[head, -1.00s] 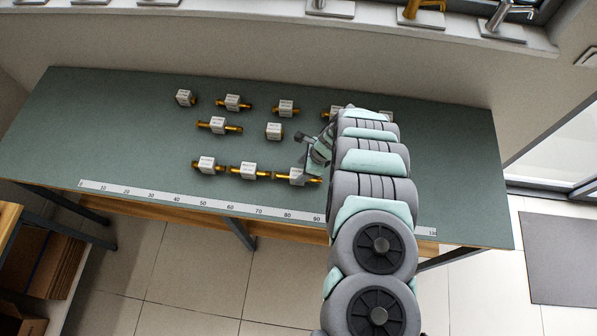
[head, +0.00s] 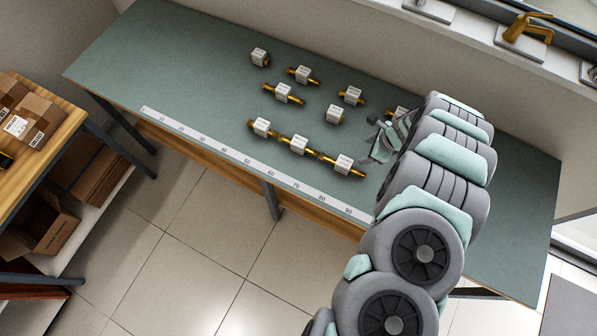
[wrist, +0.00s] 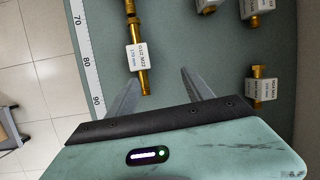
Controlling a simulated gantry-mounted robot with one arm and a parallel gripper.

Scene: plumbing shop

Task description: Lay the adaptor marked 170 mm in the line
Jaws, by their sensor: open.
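The adaptor whose label appears to read 170 mm (wrist: 137,57) is a brass fitting with a white block. It lies on the green bench along the ruler, end to end with another brass piece above it in the wrist view. In the head view it appears to be the right-hand piece (head: 343,164) of the front row, after two others (head: 299,145) (head: 263,127). My gripper (wrist: 158,88) is open and empty. Its fingers lie past the adaptor's lower end in the wrist view, the left finger close to it. In the head view my gripper (head: 381,143) is right of that piece.
Several other labelled adaptors lie behind the row, including one (head: 283,93) at the left and one (wrist: 262,88) right of my fingers. The ruler (head: 240,160) runs along the bench's front edge. The bench's left end is clear. A side table with cardboard boxes (head: 30,115) stands at left.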

